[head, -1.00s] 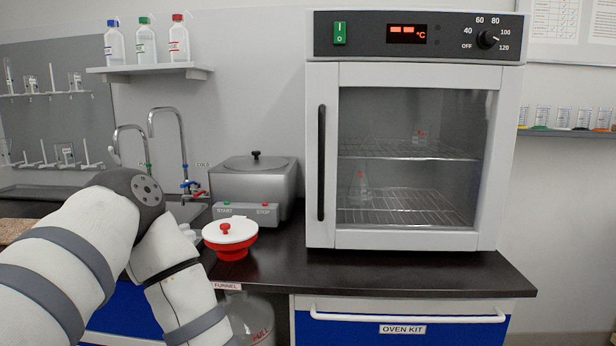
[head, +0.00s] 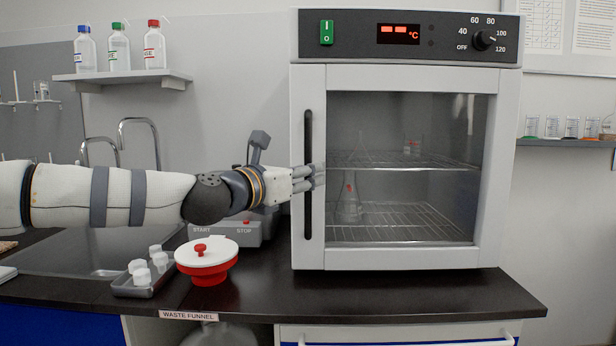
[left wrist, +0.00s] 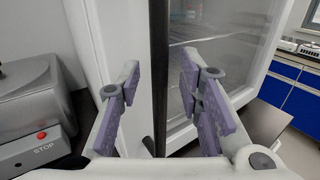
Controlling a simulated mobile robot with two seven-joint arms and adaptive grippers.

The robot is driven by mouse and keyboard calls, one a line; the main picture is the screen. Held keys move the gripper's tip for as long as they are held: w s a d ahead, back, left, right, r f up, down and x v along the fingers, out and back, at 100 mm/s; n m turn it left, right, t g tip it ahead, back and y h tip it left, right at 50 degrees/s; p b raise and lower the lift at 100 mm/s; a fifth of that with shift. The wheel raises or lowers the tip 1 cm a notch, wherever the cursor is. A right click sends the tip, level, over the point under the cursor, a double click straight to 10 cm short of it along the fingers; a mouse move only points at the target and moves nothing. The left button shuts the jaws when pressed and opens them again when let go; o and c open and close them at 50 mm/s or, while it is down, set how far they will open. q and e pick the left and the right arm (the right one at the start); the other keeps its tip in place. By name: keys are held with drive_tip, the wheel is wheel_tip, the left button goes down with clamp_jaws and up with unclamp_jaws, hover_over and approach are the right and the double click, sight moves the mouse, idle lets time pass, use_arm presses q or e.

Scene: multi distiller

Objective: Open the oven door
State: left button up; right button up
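The oven (head: 405,140) stands on the dark counter with its white-framed glass door (head: 400,255) shut. Its long black vertical handle (head: 308,215) runs along the door's left side. My left gripper (head: 314,178) is at the handle's mid-height, coming from the left. In the left wrist view the two padded fingers of the gripper (left wrist: 159,85) are spread, with the handle (left wrist: 158,50) between them and a visible gap on each side. My fingers hide a short part of the handle in the head view. My right gripper is not in view.
A white-lidded red waste funnel (head: 207,256) and a small tray (head: 145,287) of white pieces stand left of the oven, below my arm. A grey bath (left wrist: 35,105) with a STOP button is close on the left. The counter before the oven is clear.

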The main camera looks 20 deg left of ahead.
use_arm(q)
drive_tip(key=shift+x, duration=0.8)
drive_tip(key=shift+c, duration=0.5)
clamp_jaws()
